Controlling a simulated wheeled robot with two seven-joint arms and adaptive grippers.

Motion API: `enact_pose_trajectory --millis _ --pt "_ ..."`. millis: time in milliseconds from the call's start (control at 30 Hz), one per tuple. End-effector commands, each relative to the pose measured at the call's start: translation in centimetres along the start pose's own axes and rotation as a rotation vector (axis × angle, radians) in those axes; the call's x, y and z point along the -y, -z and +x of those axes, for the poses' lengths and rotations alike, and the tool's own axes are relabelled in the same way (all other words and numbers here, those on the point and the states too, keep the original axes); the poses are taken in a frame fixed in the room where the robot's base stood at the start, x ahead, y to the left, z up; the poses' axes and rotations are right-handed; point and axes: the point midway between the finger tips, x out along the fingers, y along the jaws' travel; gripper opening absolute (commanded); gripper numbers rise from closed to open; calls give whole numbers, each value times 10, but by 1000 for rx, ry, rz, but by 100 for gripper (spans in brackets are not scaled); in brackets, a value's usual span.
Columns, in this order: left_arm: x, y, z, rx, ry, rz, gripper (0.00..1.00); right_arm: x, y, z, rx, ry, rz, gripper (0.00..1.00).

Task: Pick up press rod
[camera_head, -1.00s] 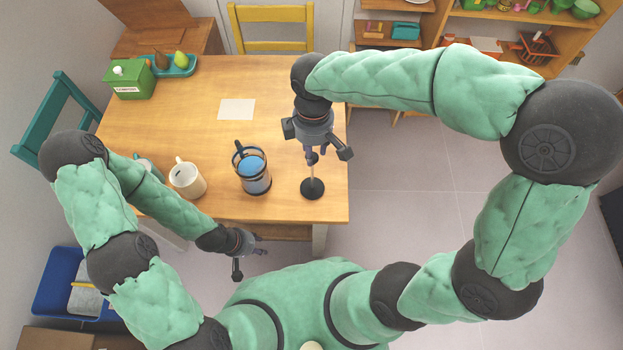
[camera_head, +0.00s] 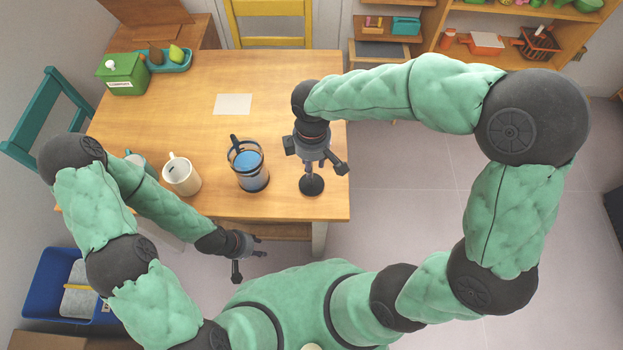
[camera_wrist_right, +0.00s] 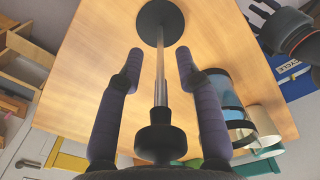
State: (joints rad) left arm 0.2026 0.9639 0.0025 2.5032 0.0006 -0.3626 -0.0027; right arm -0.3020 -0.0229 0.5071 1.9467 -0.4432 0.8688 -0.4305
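The press rod stands upright on its round black disc (camera_head: 311,186) near the table's front right edge. In the right wrist view its metal rod (camera_wrist_right: 160,75) runs from the disc to a dark knob (camera_wrist_right: 153,138) near my palm. My right gripper (camera_wrist_right: 159,58) is open, with one finger on each side of the rod and visible gaps between. In the head view my right gripper (camera_head: 312,168) is directly above the disc and hides most of the rod. My left gripper (camera_head: 262,247) is low in front of the table's edge, its fingers apart and empty.
A glass press jug (camera_head: 252,178) with blue contents stands just left of the rod. A white mug (camera_head: 182,176) and a teal mug (camera_head: 136,160) stand further left. A pale sheet (camera_head: 233,104) lies behind them. The table's right edge is close to the rod.

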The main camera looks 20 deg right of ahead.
Motion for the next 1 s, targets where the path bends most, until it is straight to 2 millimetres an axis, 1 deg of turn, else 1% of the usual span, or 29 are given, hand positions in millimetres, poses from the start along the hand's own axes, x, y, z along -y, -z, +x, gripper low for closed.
enact_pose_trajectory --millis 33,133,167,533,667,767,933,1000 --pt "0 0 0 0 0 0 40 0 0 0 0 0 0 29" --pt "0 0 0 0 0 0 40 0 0 0 0 0 0 1" --pt "0 0 0 0 0 0 40 0 0 0 0 0 0 0" --pt "0 0 0 0 0 0 40 0 0 -1 0 0 0 0" --pt "-1 0 -2 0 0 0 40 0 0 -5 -1 -1 0 0" --pt "-2 0 -5 0 0 0 40 0 0 -12 -1 -1 0 0" --pt "-5 0 -14 0 0 0 40 0 1 -34 -3 -2 0 0" --pt "-7 -1 -19 0 0 0 40 8 0 -45 -3 -2 -2 0"
